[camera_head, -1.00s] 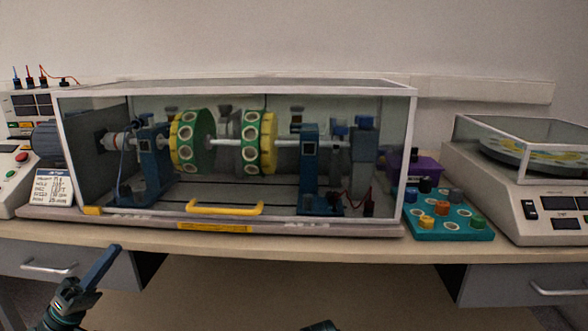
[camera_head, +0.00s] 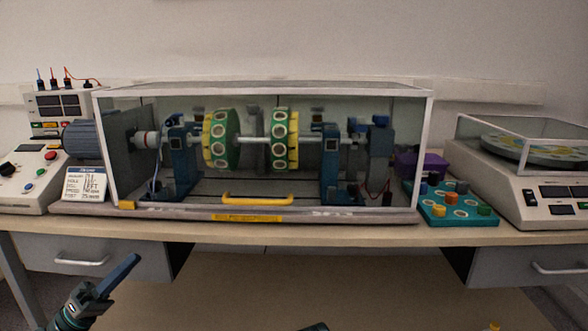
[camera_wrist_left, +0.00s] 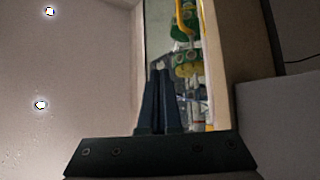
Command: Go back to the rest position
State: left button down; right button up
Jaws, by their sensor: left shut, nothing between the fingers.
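My left gripper (camera_head: 133,259) comes in from the lower left of the head view, in front of the bench and below its top. Its blue fingers are shut and hold nothing. In the left wrist view the dark blue fingers (camera_wrist_left: 160,68) lie together at their tips, with nothing between them. The gripper is apart from the bench and from the clear-walled enclosure (camera_head: 265,91). My right gripper does not show; only a small dark edge, which I cannot identify, shows at the bottom middle of the head view.
The enclosure holds a shaft with green and yellow discs (camera_head: 222,140) and has a yellow handle (camera_head: 258,200). A control box (camera_head: 30,180) and card (camera_head: 86,184) stand left. A teal tray (camera_head: 455,219), purple box (camera_head: 433,165) and turntable machine (camera_head: 545,210) stand right. Drawers (camera_head: 95,258) hang below.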

pick_arm(q)
jog(key=w+d+f+m+g+y+p, duration=0.1)
jog(key=d+f+g+y, duration=0.2)
jog(key=d+f+g, duration=0.65)
jog(key=w+d+f+g+y+p, duration=0.1)
jog(key=d+f+g+y, duration=0.15)
jog(key=d+f, duration=0.85)
jog(key=s+d+f+m+g+y+p, duration=0.3)
jog(key=s+d+f+y, duration=0.5)
jog(key=y, duration=0.8)
notch_tip(320, 180, up, 37)
jog(key=p, duration=3.7)
jog(key=shift+s+a+p, duration=0.4)
